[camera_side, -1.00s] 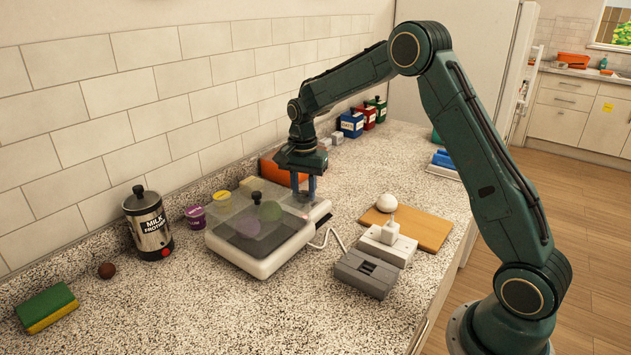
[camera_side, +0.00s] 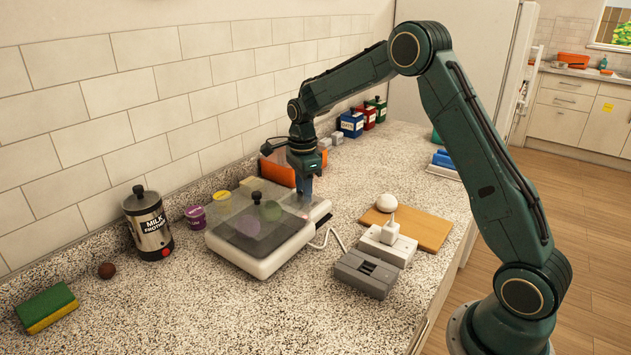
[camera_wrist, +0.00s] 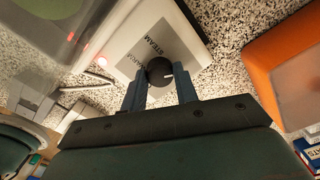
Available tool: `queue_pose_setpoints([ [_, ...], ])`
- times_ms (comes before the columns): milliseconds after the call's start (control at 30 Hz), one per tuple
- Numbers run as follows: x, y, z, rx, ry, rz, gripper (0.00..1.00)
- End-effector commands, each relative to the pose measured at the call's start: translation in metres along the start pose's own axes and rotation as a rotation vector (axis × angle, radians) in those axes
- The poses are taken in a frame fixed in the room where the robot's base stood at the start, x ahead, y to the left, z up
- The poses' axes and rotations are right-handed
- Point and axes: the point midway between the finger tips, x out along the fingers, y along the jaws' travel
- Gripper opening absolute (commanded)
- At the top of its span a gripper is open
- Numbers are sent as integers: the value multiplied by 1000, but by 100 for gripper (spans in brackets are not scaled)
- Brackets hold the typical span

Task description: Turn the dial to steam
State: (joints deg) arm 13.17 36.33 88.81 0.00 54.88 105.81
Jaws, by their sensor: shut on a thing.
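A white appliance (camera_side: 285,265) with a clear lid stands on the speckled counter. Its dial is hidden behind my fingers in the side view. In the wrist view the dial (camera_wrist: 159,71) is a round black knob with a white pointer mark, on the white panel (camera_wrist: 132,30) lettered "STEAM" and a partly hidden second word. The pointer points toward the right of the picture, away from the lettering. My gripper (camera_wrist: 160,85) is shut on the dial, with one blue finger on each side; it also shows in the side view (camera_side: 304,194), pointing down at the appliance's right end.
An orange box (camera_side: 283,170) stands close behind my gripper. A milk frother (camera_side: 149,228) and a purple tub (camera_side: 195,216) stand to the left. A power strip with a plug (camera_side: 387,245) and a wooden board (camera_side: 428,228) lie to the right.

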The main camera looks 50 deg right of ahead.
Motion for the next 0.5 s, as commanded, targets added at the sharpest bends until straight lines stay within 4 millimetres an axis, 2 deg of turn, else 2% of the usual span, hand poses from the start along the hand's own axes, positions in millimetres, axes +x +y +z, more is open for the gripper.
queue_pose_setpoints([
  [500,-2,-1,0,35,-1,-3,7],
])
